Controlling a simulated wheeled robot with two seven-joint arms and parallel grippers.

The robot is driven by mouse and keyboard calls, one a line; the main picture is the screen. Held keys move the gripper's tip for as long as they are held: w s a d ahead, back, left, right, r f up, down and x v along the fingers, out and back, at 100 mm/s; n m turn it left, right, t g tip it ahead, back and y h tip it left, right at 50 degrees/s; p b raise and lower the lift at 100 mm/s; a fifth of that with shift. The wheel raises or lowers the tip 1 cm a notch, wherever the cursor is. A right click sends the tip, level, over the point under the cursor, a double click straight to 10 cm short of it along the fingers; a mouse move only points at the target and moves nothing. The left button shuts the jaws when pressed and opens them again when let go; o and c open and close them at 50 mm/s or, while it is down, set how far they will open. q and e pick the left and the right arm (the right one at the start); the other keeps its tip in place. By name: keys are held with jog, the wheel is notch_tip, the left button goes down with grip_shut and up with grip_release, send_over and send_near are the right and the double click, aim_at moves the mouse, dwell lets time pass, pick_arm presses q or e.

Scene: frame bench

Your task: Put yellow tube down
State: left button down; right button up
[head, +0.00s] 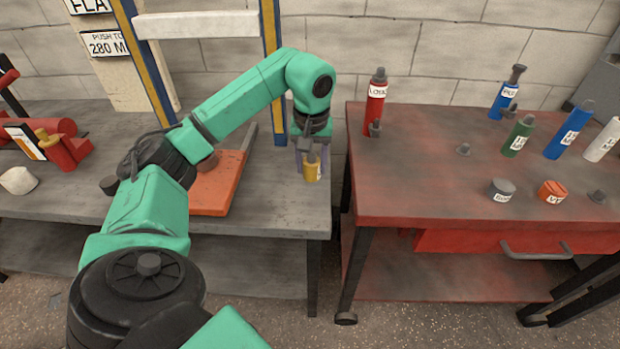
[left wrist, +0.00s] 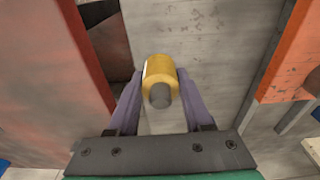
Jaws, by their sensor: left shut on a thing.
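The yellow tube (head: 312,171) has a grey cap and a white label. It is upright at the right end of the grey bench (head: 270,218) in the head view. My left gripper (head: 312,160) is shut on it, its purple fingers on either side. In the left wrist view the tube (left wrist: 160,72) sits between the two fingertips of the gripper (left wrist: 159,88), cap toward the camera. I cannot tell whether its base touches the bench top. My right gripper is not in view.
An orange plate (head: 213,190) lies on the grey bench left of the tube. A gap separates the bench from the red cart (head: 430,190), which holds a red tube (head: 375,100) and several other tubes and caps. A blue-and-yellow frame (head: 275,70) stands behind.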

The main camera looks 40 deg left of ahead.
pick_arm(q)
notch_tip(320, 180, down, 6)
jog(key=shift+r, duration=0.25)
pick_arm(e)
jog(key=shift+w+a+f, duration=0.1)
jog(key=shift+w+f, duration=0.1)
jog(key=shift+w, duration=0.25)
pick_arm(q)
jog(key=c, duration=0.7)
grip_release()
jog(key=shift+s+f+b, duration=0.1)
jog(key=shift+b, duration=0.2)
jog(key=o, duration=0.4)
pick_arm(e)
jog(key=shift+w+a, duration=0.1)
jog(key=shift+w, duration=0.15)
